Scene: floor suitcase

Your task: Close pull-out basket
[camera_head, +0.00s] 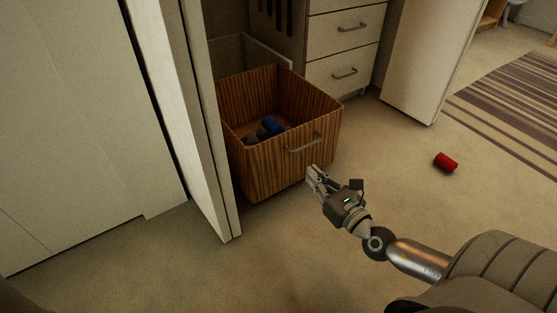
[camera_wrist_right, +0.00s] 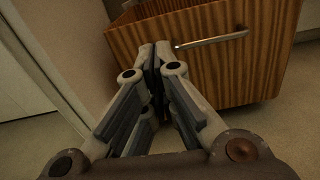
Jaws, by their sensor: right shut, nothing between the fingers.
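The pull-out basket (camera_head: 270,165) is a striped wooden box standing out from the wardrobe. Its front carries a metal bar handle (camera_head: 305,143). A blue item (camera_head: 273,125) and a dark item lie inside it. In the right wrist view the basket front (camera_wrist_right: 225,75) and its handle (camera_wrist_right: 212,40) are just beyond the fingers. My right gripper (camera_head: 312,174) is shut and empty, close to the basket front, below the handle in the head view. In the wrist view its fingertips (camera_wrist_right: 156,47) are near the handle's left end; I cannot tell if they touch. My left gripper is not in view.
An open door panel (camera_head: 205,130) stands close to the left of the basket. Another white door panel (camera_head: 425,60) stands at the right. White drawers (camera_head: 343,70) are behind. A red can (camera_head: 446,161) lies on the carpet to the right. The floor before the basket is clear.

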